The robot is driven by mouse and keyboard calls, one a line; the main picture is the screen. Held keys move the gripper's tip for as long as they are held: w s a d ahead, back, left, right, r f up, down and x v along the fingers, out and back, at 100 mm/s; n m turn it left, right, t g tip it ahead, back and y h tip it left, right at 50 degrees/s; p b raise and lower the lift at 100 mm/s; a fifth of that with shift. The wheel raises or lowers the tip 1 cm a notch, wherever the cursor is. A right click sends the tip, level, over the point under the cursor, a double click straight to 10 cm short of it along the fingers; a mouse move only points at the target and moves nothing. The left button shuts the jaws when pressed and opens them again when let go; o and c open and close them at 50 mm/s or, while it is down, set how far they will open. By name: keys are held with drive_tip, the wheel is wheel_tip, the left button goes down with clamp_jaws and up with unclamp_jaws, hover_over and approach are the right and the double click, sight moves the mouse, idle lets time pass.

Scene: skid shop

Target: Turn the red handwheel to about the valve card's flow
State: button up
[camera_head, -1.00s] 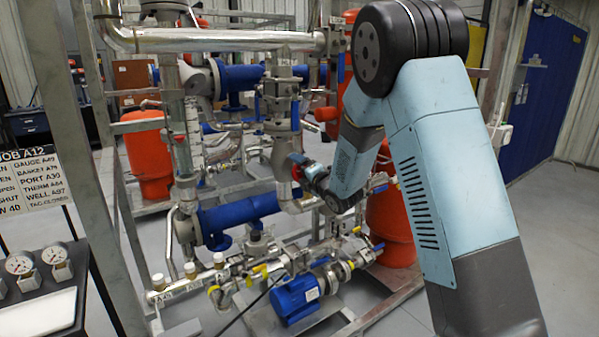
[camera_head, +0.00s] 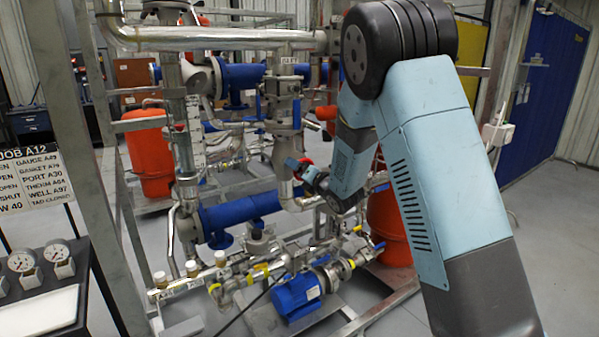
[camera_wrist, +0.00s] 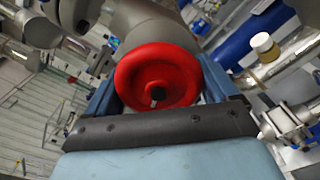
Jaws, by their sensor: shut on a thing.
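The red handwheel (camera_wrist: 157,76) fills the middle of the wrist view, with a dark hub and a pale mark at its centre. My gripper (camera_wrist: 158,82) is shut on it, with one blue finger on each side of the rim. In the head view the handwheel shows only as a small red patch (camera_head: 307,166) by my gripper (camera_head: 298,167), beside a vertical silver pipe. The job card (camera_head: 35,178) at the left edge is partly cut off; its last visible line reads "W 40".
The pipe skid has blue vessels (camera_head: 240,207), red tanks (camera_head: 150,160) and a blue pump (camera_head: 297,295) close around the wheel. A steel frame post (camera_head: 70,130) stands at left. Gauges (camera_head: 58,255) sit on a bench at the left front. Open floor lies at right.

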drive_tip(key=shift+f, duration=0.1)
drive_tip(key=o, duration=0.8)
drive_tip(key=v, duration=1.3)
drive_tip(key=shift+s+d, duration=0.25)
drive_tip(key=shift+d, duration=0.1)
